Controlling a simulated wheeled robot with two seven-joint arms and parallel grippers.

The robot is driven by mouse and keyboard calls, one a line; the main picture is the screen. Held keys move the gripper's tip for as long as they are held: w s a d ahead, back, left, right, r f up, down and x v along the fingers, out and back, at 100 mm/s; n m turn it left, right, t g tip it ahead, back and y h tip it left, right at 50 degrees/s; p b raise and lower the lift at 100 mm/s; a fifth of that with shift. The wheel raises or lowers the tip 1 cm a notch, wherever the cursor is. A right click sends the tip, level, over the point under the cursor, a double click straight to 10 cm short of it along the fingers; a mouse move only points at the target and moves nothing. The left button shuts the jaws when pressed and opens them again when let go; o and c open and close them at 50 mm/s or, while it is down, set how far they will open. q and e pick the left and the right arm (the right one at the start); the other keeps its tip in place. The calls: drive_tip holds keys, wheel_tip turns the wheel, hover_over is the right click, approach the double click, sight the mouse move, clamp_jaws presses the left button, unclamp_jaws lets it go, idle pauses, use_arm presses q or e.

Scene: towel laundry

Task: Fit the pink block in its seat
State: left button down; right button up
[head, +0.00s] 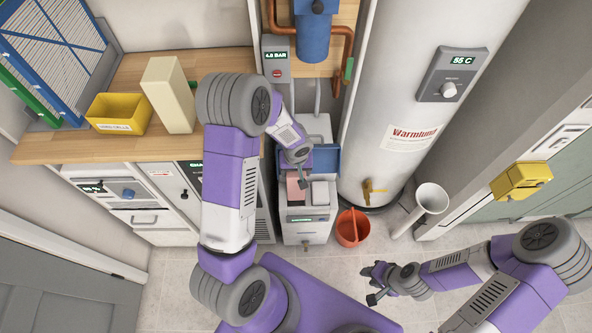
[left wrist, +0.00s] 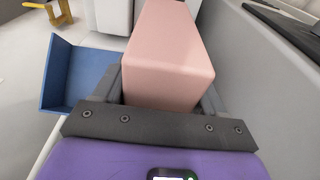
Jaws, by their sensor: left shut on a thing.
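The pink block (head: 296,188) is at the narrow white cabinet in the middle of the head view. My left gripper (head: 301,172) is above the cabinet and shut on the block. In the left wrist view the pink block (left wrist: 168,62) fills the space between the two dark fingers of my left gripper (left wrist: 160,88). The block's far end and any seat beneath it are hidden. My right gripper (head: 372,284) hangs over the floor at the lower right, empty, with its fingers apart.
A blue tray-like part (left wrist: 70,75) lies beside the block, and a white block-like part (head: 320,194) stands right of it. An orange bucket (head: 352,228) and a white pipe (head: 432,198) stand on the floor. A yellow bin (head: 119,113) sits on the wooden counter (head: 50,145).

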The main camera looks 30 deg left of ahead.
use_arm(q)
drive_tip(key=shift+d+r+b, duration=0.1)
drive_tip(key=shift+r+b, duration=0.1)
drive_tip(key=shift+b, duration=0.1)
idle(0.8)
drive_tip(key=shift+f, duration=0.2)
idle(0.5)
drive_tip(key=shift+f+b, duration=0.8)
drive_tip(key=shift+b, duration=0.3)
drive_tip(key=shift+f, duration=0.35)
drive_tip(key=shift+f+b, duration=0.4)
drive_tip(key=shift+b, duration=0.05)
drive_tip(key=shift+f, duration=0.2)
